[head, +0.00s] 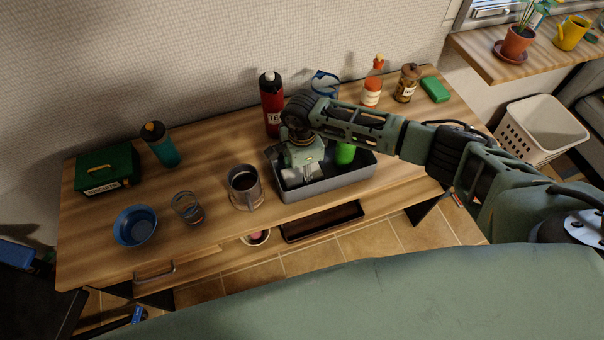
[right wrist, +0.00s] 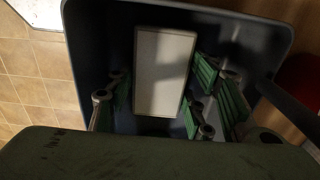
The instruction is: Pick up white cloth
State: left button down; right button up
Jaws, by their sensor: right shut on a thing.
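The white cloth (right wrist: 165,72) shows in the right wrist view as a pale, flat rectangle inside the grey bin (right wrist: 100,28). My right gripper (right wrist: 163,92) reaches down into the bin, with green-padded fingers on both sides of the cloth, and is shut on it. In the head view the right gripper (head: 302,172) is in the left half of the grey bin (head: 325,188), and the cloth is mostly hidden there by the gripper. My left gripper is not in view.
A green bottle (head: 345,152) stands at the bin's right part. A red bottle (head: 271,105) stands behind the bin, and a glass mug (head: 243,187) is close to its left. A drinking glass (head: 187,208) and blue bowl (head: 136,226) stand further left on the wooden desk (head: 215,150).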

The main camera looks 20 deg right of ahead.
aim_at(302, 173)
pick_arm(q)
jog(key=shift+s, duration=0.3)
pick_arm(e)
jog(key=shift+c, duration=0.7)
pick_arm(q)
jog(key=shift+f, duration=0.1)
pick_arm(e)
jog(key=shift+r, duration=0.15)
